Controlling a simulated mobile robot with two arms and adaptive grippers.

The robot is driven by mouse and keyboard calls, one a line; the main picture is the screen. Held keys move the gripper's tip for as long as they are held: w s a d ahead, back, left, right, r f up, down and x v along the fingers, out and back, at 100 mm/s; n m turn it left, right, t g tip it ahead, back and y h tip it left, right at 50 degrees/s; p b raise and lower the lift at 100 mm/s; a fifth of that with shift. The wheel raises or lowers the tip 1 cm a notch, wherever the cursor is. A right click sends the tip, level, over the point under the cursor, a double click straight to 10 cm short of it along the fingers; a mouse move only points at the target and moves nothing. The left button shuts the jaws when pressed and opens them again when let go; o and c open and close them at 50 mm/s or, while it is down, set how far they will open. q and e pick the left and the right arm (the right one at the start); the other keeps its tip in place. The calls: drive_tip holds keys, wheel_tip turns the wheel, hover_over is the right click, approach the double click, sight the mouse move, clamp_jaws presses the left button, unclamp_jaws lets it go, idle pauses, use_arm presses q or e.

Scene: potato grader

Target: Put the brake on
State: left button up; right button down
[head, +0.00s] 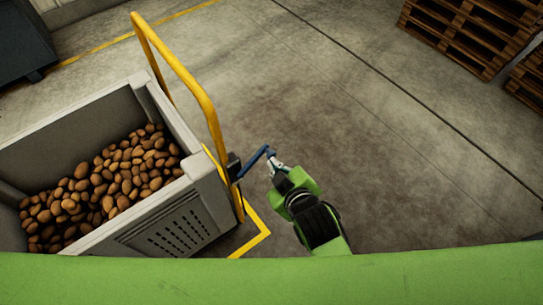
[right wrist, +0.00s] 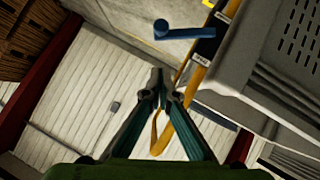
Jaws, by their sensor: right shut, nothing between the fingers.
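The blue brake lever (head: 254,161) sticks out from a dark mount (head: 234,167) on the yellow handle frame (head: 196,90) of the crate cart. In the right wrist view the lever (right wrist: 188,33) lies above my fingertips, its round knob toward the left. My right gripper (head: 273,164) is beside the lever's free end in the head view. In the right wrist view its fingers (right wrist: 158,76) are together and empty, with a gap in the picture between them and the lever. My left gripper is not in view.
A grey crate (head: 168,222) full of potatoes (head: 105,185) stands on the left. Wooden pallets (head: 475,30) are stacked at the upper right. The concrete floor (head: 340,110) between them is clear.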

sight(270, 157)
drive_tip(key=x, duration=0.3)
drive_tip(key=d+f+x, duration=0.1)
drive_tip(key=x, duration=0.5)
drive_tip(key=shift+s+d+f, duration=0.15)
drive_tip(key=shift+s+f, duration=0.1)
drive_tip(key=shift+f, duration=0.05)
drive_tip(key=shift+w+d+f, duration=0.15)
drive_tip(key=shift+w+f, duration=0.05)
drive_tip(key=shift+f, duration=0.3)
drive_tip(key=shift+d+p, duration=0.1)
drive_tip(key=shift+p, duration=0.2)
